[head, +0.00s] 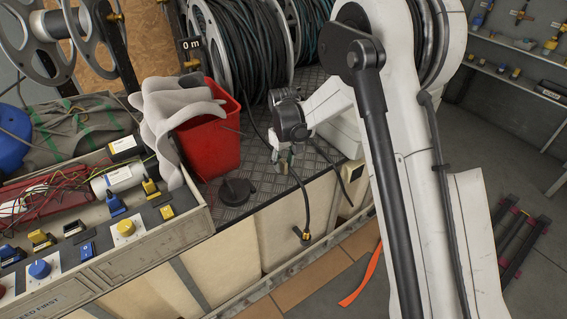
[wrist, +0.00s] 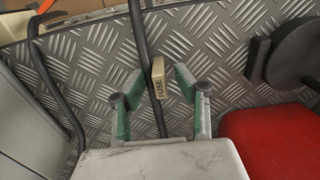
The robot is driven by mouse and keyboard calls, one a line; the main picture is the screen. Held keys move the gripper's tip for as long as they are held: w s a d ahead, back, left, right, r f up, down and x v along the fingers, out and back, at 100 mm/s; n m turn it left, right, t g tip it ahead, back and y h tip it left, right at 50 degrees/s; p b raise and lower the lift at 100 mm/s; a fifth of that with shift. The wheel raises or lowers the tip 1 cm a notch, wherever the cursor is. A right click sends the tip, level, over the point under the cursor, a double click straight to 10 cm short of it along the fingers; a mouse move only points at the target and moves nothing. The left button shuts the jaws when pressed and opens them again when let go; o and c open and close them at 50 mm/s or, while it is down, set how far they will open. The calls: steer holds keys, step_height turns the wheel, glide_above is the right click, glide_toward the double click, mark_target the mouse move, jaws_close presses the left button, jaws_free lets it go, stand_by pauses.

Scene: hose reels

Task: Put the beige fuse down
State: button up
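The beige fuse (wrist: 157,82) shows in the wrist view as a small upright-looking block with FUSE on its face. It is over the diamond-plate deck, beside a black hose; whether it touches the deck is hard to tell. My gripper (wrist: 160,77) has its two green-edged fingers spread, one on each side of the fuse, with a visible gap on both sides. In the head view my gripper (head: 287,160) is low over the deck, right of the red bucket. The fuse cannot be made out there.
The red bucket (head: 212,142) with a grey cloth (head: 168,112) stands left of my gripper. A black round-based stand (head: 236,191) is in front of it. Black hoses cross the deck (head: 262,145) near the fingers. Hose reels (head: 243,45) stand behind. The deck's front edge is close.

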mark_target(284, 161)
steer(key=shift+r, duration=0.1)
step_height(284, 161, up, 12)
steer(key=p, duration=0.2)
steer(key=s+d+r+m+t, duration=0.2)
steer(key=s+d+r, duration=0.4)
steer(key=r, duration=0.3)
steer(key=s+d+r+m+t, duration=0.15)
steer(key=s+d+r, duration=0.3)
steer(key=s, duration=0.45)
steer(key=s+d+r+m+t, duration=0.1)
steer(key=s+d+r+m, duration=0.1)
steer(key=s+d+r, duration=0.35)
steer(key=s+d+f+m+t, duration=0.1)
steer(key=s+d+f, duration=0.1)
steer(key=s, duration=0.4)
steer(key=s+d+f+t, duration=0.1)
steer(key=s+d+f, duration=0.1)
steer(key=s, duration=0.5)
steer(key=shift+s+d+m+t, duration=0.2)
steer(key=shift+d+m+t, duration=0.15)
steer(key=shift+c, duration=0.3)
